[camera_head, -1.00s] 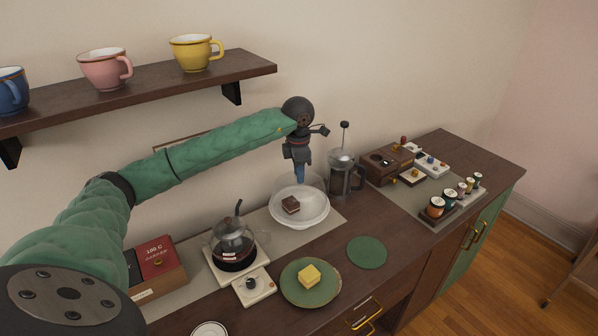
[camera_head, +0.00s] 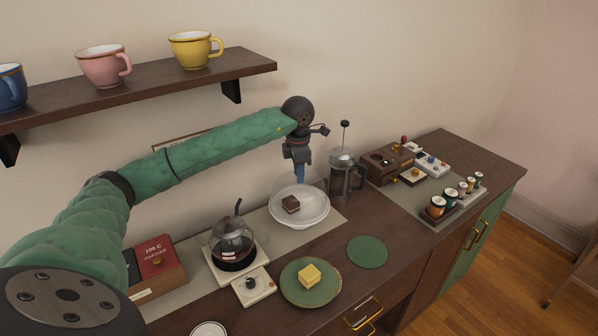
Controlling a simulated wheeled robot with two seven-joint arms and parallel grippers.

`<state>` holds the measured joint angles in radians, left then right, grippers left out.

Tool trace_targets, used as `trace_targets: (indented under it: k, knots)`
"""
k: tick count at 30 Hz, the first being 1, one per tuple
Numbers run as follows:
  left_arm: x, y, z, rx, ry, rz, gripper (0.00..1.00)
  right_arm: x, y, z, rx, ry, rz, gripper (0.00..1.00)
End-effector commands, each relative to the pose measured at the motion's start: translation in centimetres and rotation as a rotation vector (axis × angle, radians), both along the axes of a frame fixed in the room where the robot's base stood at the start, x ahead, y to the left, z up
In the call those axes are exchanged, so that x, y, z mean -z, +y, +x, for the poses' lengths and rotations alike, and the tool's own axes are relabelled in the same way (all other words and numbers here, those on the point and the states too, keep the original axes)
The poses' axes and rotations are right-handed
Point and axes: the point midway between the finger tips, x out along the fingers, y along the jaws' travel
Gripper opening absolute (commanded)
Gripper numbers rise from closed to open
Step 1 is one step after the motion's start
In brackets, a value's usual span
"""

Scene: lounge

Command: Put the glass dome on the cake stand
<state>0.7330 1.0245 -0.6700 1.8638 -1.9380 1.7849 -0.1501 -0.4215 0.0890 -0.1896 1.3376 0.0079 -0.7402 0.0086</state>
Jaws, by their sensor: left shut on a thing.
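The white cake stand (camera_head: 301,220) stands on the sideboard's grey runner with a dark slice of cake (camera_head: 291,204) on it. The clear glass dome (camera_head: 318,190) is faint; it appears over the cake stand, below my left gripper. I cannot tell whether its rim rests on the plate. My left gripper (camera_head: 299,177) points straight down above the back of the cake stand, shut on the top of the dome. Its fingertips and the dome's knob are small and hard to make out. My right gripper is not in view.
A French press (camera_head: 345,177) stands close to the right of the stand. A glass coffee pot (camera_head: 233,246) on a scale stands to the left. A green plate with a yellow cake (camera_head: 309,275) and a green round mat (camera_head: 367,252) lie in front. A shelf (camera_head: 150,87) with cups hangs above.

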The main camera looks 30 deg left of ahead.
Motion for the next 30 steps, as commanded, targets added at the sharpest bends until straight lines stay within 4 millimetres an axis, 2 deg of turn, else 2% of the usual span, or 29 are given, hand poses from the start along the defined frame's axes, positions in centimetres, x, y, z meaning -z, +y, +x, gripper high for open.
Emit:
trace_targets:
  k: [22,23,24,26,30]
  knots:
    - [0.46,0.04,0.03,0.000,0.000,0.000,0.00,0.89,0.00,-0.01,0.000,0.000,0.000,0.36]
    - [0.46,0.03,0.03,0.000,0.000,0.000,0.29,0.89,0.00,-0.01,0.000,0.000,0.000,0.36]
    - [0.46,0.03,0.03,0.000,0.000,0.000,0.37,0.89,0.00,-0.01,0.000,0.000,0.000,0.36]
    - [0.47,0.03,0.03,0.000,0.000,0.000,0.49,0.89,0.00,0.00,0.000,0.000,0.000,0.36]
    - [0.49,0.03,0.03,0.000,0.000,0.000,0.51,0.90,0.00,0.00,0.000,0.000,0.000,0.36]
